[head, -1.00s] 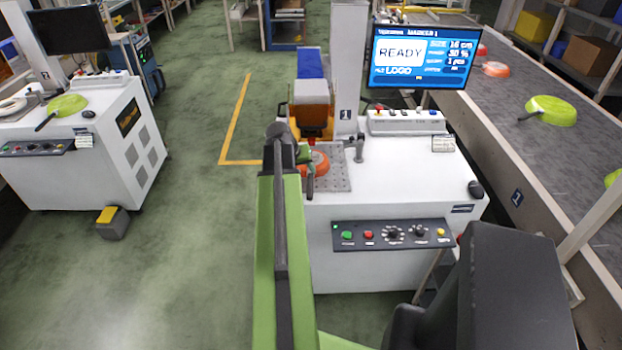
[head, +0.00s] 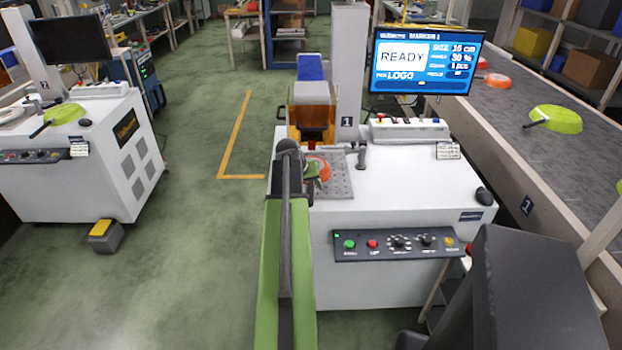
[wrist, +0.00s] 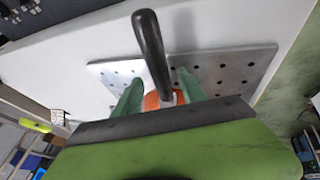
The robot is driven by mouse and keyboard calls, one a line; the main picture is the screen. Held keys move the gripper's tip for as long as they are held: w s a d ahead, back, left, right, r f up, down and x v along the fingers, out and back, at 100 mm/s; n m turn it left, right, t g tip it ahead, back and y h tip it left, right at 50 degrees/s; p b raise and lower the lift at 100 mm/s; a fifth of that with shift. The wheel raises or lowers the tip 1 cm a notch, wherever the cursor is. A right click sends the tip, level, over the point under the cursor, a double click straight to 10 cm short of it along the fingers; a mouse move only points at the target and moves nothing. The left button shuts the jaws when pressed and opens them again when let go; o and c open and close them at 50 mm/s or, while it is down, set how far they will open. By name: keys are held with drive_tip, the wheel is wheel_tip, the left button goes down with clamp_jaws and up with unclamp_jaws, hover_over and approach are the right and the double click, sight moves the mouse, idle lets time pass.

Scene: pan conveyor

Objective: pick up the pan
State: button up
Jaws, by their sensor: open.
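The orange pan (head: 322,166) lies on the perforated metal plate (head: 340,188) of the white marking station, partly hidden by my arm. In the wrist view its black handle (wrist: 151,52) points up the picture, and only a little of its orange body (wrist: 153,101) shows. My gripper (wrist: 160,82) is open, with one green finger on each side of the handle near its base. I cannot tell whether either finger touches it. In the head view my gripper (head: 312,172) is small and partly hidden at the pan.
The station's orange-fronted marking head (head: 312,112) and white column stand just behind the pan. The screen (head: 422,65) reads READY. A conveyor (head: 505,100) with lime and orange pans runs at right. Another station (head: 65,160) holds a lime pan at left.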

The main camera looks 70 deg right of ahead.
drive_tip(key=shift+f, duration=0.1)
clamp_jaws()
idle(1.4)
